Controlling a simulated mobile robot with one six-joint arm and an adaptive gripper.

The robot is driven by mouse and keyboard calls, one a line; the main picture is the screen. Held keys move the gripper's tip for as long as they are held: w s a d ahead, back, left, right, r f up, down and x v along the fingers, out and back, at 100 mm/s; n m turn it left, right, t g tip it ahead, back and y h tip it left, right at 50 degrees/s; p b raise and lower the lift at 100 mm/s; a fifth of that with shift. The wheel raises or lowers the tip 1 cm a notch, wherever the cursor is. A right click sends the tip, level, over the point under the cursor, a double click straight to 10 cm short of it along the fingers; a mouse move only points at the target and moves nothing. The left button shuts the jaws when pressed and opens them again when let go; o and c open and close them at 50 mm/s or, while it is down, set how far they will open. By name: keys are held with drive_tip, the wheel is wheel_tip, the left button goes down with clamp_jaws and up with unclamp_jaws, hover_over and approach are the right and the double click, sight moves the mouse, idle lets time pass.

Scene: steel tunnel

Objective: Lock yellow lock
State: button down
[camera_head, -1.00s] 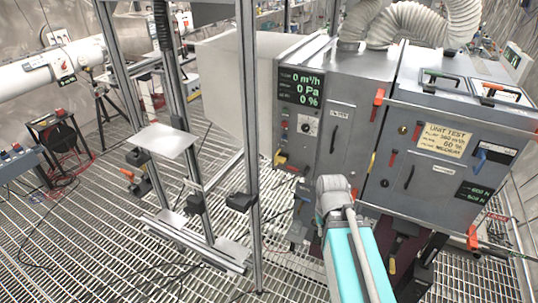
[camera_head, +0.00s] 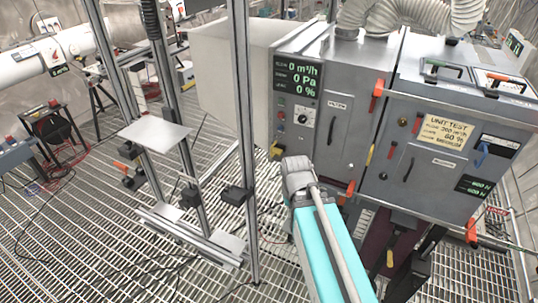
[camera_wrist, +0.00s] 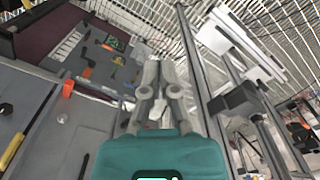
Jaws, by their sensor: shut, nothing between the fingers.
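A narrow yellow lever (camera_head: 368,158), the likely yellow lock, sits on the seam between the grey cabinet's (camera_head: 330,155) two front doors. It stands nearly upright, tilted slightly. A yellow lever also shows at the left edge of the wrist view (camera_wrist: 12,150). A second yellow part (camera_head: 277,152) is at the cabinet's lower left corner, and a third (camera_head: 390,258) hangs below the cabinet. My gripper (camera_wrist: 159,72) is shut and empty in the wrist view, apart from the yellow lever. In the head view my wrist is left of that lever, and the fingers are hidden.
An upright metal post (camera_head: 243,140) stands close to my arm's left. A metal frame with a small plate (camera_head: 152,131) is farther left. Grating floor lies open in front.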

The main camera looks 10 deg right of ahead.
drive_tip(key=w+d+f+n+t+h+b, duration=0.1)
drive_tip(key=w+d+f+t+h+b, duration=0.15)
drive_tip(key=w+b, duration=0.4)
drive_tip(key=w+d+f+n+t+h+b, duration=0.25)
drive_tip(key=w+t+b, duration=0.2)
drive_tip(key=w, duration=0.35)
drive_tip(key=w+d+f+n+t+h+b, duration=0.1)
drive_tip(key=w+d+f+t+h+b, duration=0.15)
drive_tip(key=w+b, duration=0.45)
drive_tip(key=w+a+f+n+t+y+b, duration=0.2)
drive_tip(key=w+a+n+t+y+b, duration=0.1)
drive_tip(key=w+n+b, duration=0.3)
drive_tip(key=w+a+f+n+t+y+b, duration=0.3)
drive_tip(key=w+a+n+t+b, duration=0.2)
drive_tip(key=w+a+n+b, duration=0.1)
drive_tip(key=shift+a+b, duration=0.15)
drive_tip(key=shift+b, duration=0.35)
drive_tip(key=shift+w+t, duration=0.15)
drive_tip(key=shift+t, duration=0.1)
approach(275, 149)
drive_tip(key=shift+w+a+r, duration=1.1)
drive_tip(key=shift+w+a, duration=0.75)
drive_tip(key=shift+w, duration=0.45)
